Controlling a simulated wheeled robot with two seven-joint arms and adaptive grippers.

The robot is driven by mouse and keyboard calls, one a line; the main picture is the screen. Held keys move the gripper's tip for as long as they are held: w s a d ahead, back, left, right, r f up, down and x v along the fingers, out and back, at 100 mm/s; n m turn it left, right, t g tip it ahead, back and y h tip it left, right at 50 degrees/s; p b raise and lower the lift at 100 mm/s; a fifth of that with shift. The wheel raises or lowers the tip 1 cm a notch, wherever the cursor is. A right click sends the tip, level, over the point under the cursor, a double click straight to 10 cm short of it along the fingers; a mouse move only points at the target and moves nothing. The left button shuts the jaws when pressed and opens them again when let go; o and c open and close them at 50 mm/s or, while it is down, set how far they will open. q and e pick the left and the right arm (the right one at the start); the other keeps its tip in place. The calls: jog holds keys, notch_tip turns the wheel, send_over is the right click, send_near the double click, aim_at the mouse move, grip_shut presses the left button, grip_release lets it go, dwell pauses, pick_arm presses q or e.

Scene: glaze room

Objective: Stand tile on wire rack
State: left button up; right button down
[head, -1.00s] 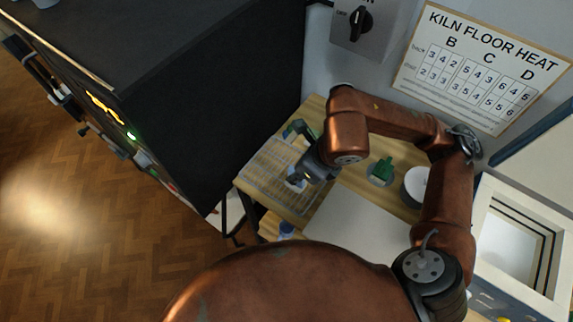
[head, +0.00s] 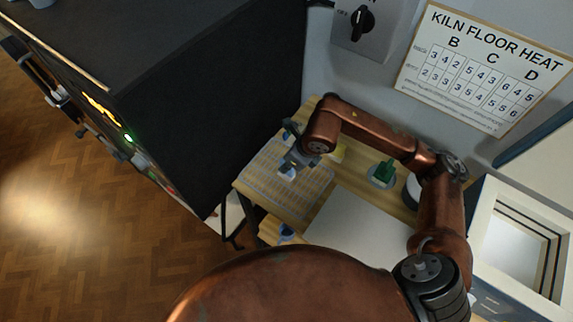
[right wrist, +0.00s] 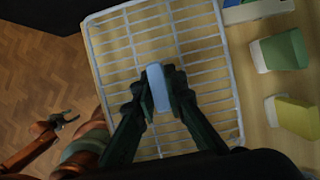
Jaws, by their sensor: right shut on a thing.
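A pale blue tile (right wrist: 157,88) is held between the fingers of my right gripper (right wrist: 158,92), seen from above with its narrow side up. In the head view the tile (head: 288,173) shows small and pale below my right gripper (head: 291,163). The wire rack (head: 262,185) lies on the wooden table, and the tile is over it. The rack (right wrist: 125,42) also fills the middle of the right wrist view. I cannot tell whether the tile's lower edge touches the wires. My left gripper (right wrist: 64,121) shows small at the lower left, away from the rack; its jaw state is unclear.
A green block (head: 385,171) and a yellow block (right wrist: 297,117) stand right of the rack. A white board (head: 350,225) lies in front, with a white round container (head: 413,190) beyond. The black kiln (head: 215,110) stands close on the left.

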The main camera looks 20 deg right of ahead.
jog(key=shift+f, duration=0.2)
jog(key=c, duration=2)
grip_release()
jog(key=shift+r, duration=0.15)
jog(key=shift+r, duration=0.3)
jog(key=p+v, duration=0.1)
jog(key=v, duration=1)
jog(key=shift+s+r, duration=0.15)
jog(key=shift+s, duration=0.1)
jog(key=shift+d, duration=0.1)
